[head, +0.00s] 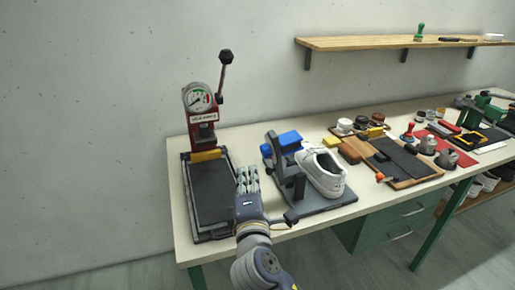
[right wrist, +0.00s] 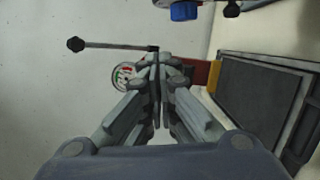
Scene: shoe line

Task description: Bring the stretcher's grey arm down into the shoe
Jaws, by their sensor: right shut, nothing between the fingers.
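The stretcher (head: 287,168) stands on the table with a grey base, a grey upright and blue blocks on top. A white shoe (head: 324,176) sits on its base, to the right of the upright, with its opening facing up. I cannot make out clearly where the stretcher's grey arm lies relative to the opening. A dark knob (head: 291,217) sticks out at the stretcher's front. My right gripper (head: 246,178) is shut and empty, left of the stretcher and apart from it. In the right wrist view its fingers (right wrist: 158,75) are together. My left gripper is not in view.
A press with a dial gauge (head: 199,98), a raised lever (head: 224,75) and a dark plate (head: 210,190) stands left of my gripper. Brushes, tins and a wooden board (head: 408,178) lie to the right. A wooden shelf (head: 380,43) is on the wall.

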